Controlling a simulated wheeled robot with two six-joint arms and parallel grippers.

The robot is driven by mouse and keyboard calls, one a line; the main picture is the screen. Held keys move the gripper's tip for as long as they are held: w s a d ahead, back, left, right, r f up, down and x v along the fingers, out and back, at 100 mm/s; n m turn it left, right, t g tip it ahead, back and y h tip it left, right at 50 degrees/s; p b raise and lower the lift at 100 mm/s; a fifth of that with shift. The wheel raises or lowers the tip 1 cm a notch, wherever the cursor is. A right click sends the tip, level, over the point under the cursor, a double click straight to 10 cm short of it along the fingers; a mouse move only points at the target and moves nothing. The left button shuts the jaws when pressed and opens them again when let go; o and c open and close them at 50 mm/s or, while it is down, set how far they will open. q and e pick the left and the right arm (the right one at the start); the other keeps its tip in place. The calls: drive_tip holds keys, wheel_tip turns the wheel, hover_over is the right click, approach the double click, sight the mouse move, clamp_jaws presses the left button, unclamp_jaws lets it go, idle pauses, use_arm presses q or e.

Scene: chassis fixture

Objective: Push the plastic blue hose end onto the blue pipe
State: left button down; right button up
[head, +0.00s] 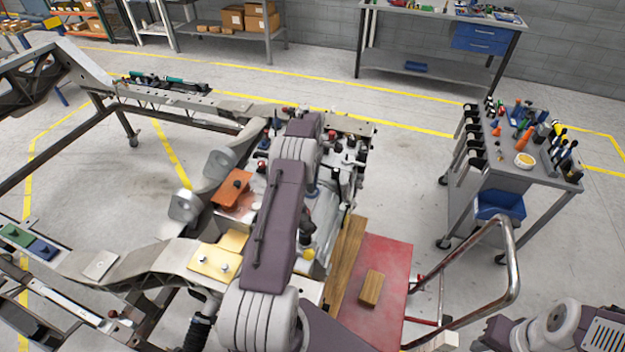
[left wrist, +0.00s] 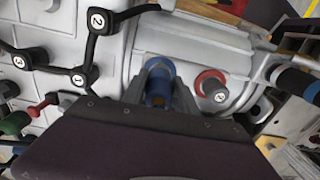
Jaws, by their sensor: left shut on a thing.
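In the left wrist view, the two grey fingers of my left gripper (left wrist: 158,98) are closed around a blue cylindrical piece, the blue hose end (left wrist: 157,88). It stands against the grey metal housing (left wrist: 195,50). I cannot make out a separate blue pipe or tell whether the hose end is seated on one. In the head view, my left arm reaches over the chassis unit and hides the gripper and the piece. My right gripper is out of view; only part of that arm shows at lower right.
Beside the fingers are a red-ringed grey cap (left wrist: 213,87) and a dark blue hose (left wrist: 296,84). A red cart (head: 385,265) carries a wooden block (head: 371,288). A tool trolley (head: 510,172) stands at right.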

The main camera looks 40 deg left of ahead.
use_arm(q)
drive_tip(key=shift+f, duration=0.35)
drive_tip(key=shift+f+b, duration=0.5)
drive_tip(key=shift+f, duration=0.05)
drive_tip(key=c, duration=0.9)
unclamp_jaws()
wheel_tip(320, 180, up, 6)
drive_tip(key=p, duration=0.4)
drive_tip(key=shift+r+p, duration=0.15)
drive_tip(key=shift+p, duration=0.25)
